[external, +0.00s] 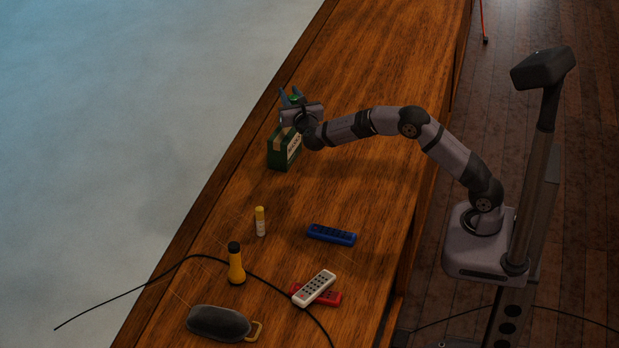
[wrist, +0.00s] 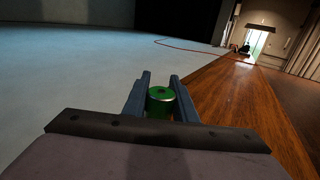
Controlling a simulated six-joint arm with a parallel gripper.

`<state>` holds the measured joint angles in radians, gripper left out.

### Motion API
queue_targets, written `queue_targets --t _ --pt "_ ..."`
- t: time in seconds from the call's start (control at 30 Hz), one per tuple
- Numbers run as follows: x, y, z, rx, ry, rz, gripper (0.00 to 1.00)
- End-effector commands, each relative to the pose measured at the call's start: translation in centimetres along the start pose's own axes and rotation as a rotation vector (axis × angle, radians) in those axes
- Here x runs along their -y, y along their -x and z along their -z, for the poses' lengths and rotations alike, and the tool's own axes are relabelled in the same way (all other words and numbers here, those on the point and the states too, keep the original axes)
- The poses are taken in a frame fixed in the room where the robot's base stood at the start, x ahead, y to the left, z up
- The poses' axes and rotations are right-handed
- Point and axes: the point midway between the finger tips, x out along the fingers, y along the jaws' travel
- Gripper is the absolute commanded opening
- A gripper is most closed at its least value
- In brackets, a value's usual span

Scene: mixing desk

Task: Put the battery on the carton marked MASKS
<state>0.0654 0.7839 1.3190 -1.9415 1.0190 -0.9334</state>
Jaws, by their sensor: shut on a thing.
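The battery (wrist: 161,101) is a green cylinder held between the two fingers of my gripper (wrist: 160,95) in the wrist view. In the external view my gripper (external: 291,97) is above the far part of the desk, with a bit of green showing between its fingers. The carton (external: 279,157) is dark green with a tan top and a pale label whose lettering is too small to read fully. It stands upright on the desk just below my gripper in the picture. My gripper hides part of its top, and I cannot tell whether the battery touches it.
A black cable (external: 277,286) crosses the desk. The desk beyond the carton is clear.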

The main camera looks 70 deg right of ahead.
Motion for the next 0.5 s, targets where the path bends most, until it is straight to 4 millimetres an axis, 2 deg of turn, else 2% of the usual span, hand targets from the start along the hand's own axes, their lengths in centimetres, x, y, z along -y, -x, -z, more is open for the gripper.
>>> queue_targets --t 0.1,0.2,0.5 --pt "0.0 0.0 1.9 -0.001 0.003 0.0 0.0" --pt "0.0 0.0 2.9 0.001 0.002 0.0 0.0" --pt "0.0 0.0 3.7 0.001 0.0 0.001 0.0"
